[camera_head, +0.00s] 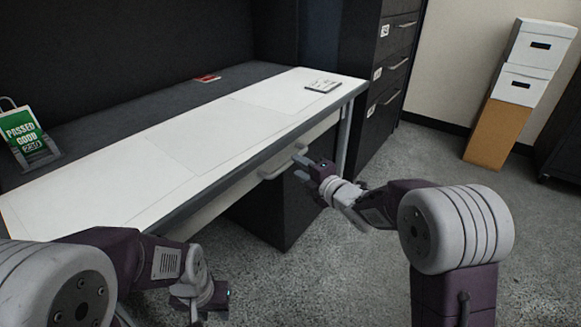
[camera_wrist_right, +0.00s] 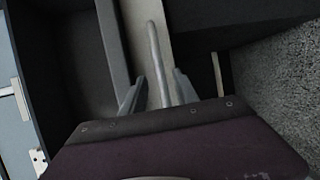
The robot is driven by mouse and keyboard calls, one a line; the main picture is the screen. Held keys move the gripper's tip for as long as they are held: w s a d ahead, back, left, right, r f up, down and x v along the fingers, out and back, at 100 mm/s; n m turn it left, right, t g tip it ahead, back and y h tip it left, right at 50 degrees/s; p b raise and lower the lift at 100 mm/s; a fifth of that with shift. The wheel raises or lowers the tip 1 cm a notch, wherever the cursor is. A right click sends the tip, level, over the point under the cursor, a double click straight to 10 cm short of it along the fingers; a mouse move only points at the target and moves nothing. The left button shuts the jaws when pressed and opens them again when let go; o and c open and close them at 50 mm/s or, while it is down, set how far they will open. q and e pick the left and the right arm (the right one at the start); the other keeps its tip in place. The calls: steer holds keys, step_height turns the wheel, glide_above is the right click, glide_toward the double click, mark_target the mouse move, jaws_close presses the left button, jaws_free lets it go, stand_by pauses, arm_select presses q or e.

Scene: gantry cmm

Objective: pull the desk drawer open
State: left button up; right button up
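The desk (camera_head: 215,140) has a pale top with a dark edge. Under its front edge is a light drawer front (camera_head: 232,196) with a pale bar handle (camera_head: 272,174); the drawer looks closed. My right gripper (camera_head: 302,162) is at the right end of this handle. In the right wrist view the handle (camera_wrist_right: 154,50) runs lengthwise, with its near end between the two spread fingers (camera_wrist_right: 158,92). Gaps show on both sides, so the gripper looks open around the bar. My left gripper (camera_head: 205,298) hangs low in front of the desk, away from the drawer; its fingers are unclear.
A dark pedestal cabinet (camera_head: 285,212) stands under the desk, below the handle. A tall dark filing cabinet (camera_head: 385,75) is beyond the desk's right end. Stacked boxes (camera_head: 520,85) stand at right. Floor (camera_head: 345,275) in front is clear.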

mark_target(292, 163)
steer(key=b+x, duration=0.1)
steer(key=x, duration=0.4)
steer(key=shift+w+a+f, duration=0.1)
steer(key=shift+w+f, duration=0.05)
steer(key=shift+w, duration=0.05)
jaws_close()
stand_by(1.1)
